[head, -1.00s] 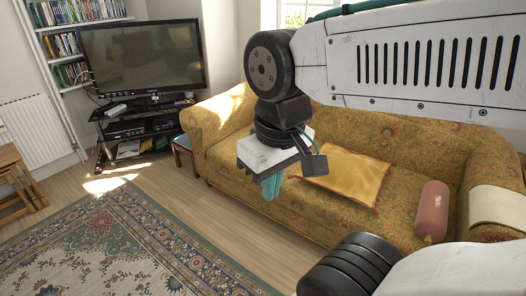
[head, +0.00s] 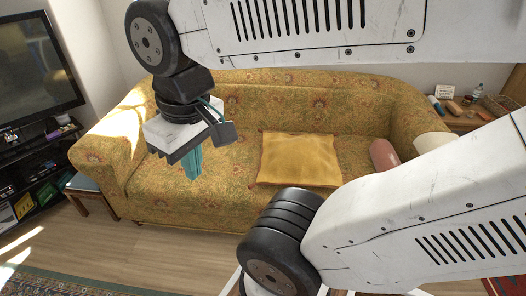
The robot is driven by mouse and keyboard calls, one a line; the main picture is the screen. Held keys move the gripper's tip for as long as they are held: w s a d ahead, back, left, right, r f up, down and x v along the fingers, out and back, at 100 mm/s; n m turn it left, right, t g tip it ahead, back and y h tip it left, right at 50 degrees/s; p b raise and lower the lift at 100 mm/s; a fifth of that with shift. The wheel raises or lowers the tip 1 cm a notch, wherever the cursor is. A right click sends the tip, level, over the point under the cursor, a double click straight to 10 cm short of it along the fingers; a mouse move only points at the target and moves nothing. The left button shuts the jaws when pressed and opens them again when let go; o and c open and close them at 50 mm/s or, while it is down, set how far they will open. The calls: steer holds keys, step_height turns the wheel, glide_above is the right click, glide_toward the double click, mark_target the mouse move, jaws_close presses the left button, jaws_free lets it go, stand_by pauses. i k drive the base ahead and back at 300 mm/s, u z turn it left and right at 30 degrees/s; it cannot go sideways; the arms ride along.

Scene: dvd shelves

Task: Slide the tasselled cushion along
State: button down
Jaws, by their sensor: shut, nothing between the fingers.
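A yellow cushion (head: 299,159) lies on the seat of the patterned sofa (head: 160,190), towards its middle, near the backrest. It looks roughly square and lies flat; tassels are too small to make out. My gripper (head: 192,170) hangs to the left of the cushion, its teal fingers pointing down over the left part of the seat. The fingers are together with nothing between them. A clear gap shows between them and the cushion. I cannot tell whether the fingertips touch the seat.
A reddish bolster (head: 383,155) lies at the sofa's right end, partly behind my arm. A side table (head: 462,124) with a basket and small items stands beyond the right armrest. A television (head: 35,75) stands at the left. Wooden floor (head: 150,245) is clear before the sofa.

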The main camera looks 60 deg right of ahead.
mark_target(293, 159)
steer(key=z, duration=0.9)
steer(key=i, duration=1.1)
steer(key=z, duration=0.9)
